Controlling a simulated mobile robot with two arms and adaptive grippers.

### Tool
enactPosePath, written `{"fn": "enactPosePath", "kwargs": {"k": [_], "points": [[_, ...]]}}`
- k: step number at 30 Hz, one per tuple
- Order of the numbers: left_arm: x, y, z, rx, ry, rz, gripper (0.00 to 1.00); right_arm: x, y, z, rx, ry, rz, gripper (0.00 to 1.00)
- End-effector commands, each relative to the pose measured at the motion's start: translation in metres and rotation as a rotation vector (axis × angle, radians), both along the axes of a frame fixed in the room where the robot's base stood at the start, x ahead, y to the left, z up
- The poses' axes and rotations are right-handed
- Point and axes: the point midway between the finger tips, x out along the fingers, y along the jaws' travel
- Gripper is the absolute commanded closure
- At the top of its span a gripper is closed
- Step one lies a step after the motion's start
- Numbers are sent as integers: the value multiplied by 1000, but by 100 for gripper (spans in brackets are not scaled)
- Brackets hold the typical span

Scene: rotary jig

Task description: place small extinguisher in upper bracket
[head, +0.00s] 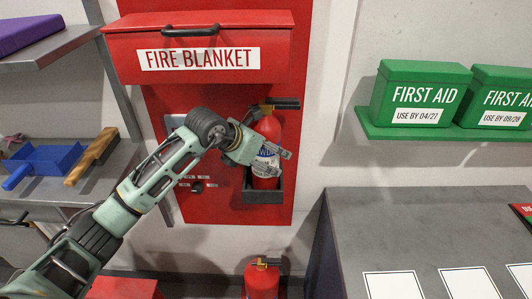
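A small red extinguisher (269,128) with a black handle and a white-blue label stands upright against the red wall panel. Its base is at the dark upper bracket (264,196), and its lower end is partly behind the bracket's front. My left gripper (277,160) is at the extinguisher's middle, with its fingers across the label. Whether the fingers press on it cannot be told. My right gripper is not in view. A second red extinguisher (261,281) shows lower down, cut off by the bottom edge.
A red fire blanket box (203,85) juts out above the bracket. Green first aid boxes (419,82) stand on a green shelf at right. A grey counter (430,225) with white cards is at lower right. Grey shelves at left hold a blue dustpan (48,160) and brush (91,157).

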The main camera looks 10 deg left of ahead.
Motion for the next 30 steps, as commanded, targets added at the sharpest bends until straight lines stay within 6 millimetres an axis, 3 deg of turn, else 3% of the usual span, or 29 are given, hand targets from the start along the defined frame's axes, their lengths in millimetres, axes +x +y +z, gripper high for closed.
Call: {"fn": "enactPosePath", "kwargs": {"k": [14,30], "points": [[-7,6,9,0,-4,1,22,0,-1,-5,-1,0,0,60],[-65,44,79,1,-3,1,22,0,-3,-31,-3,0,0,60]]}}
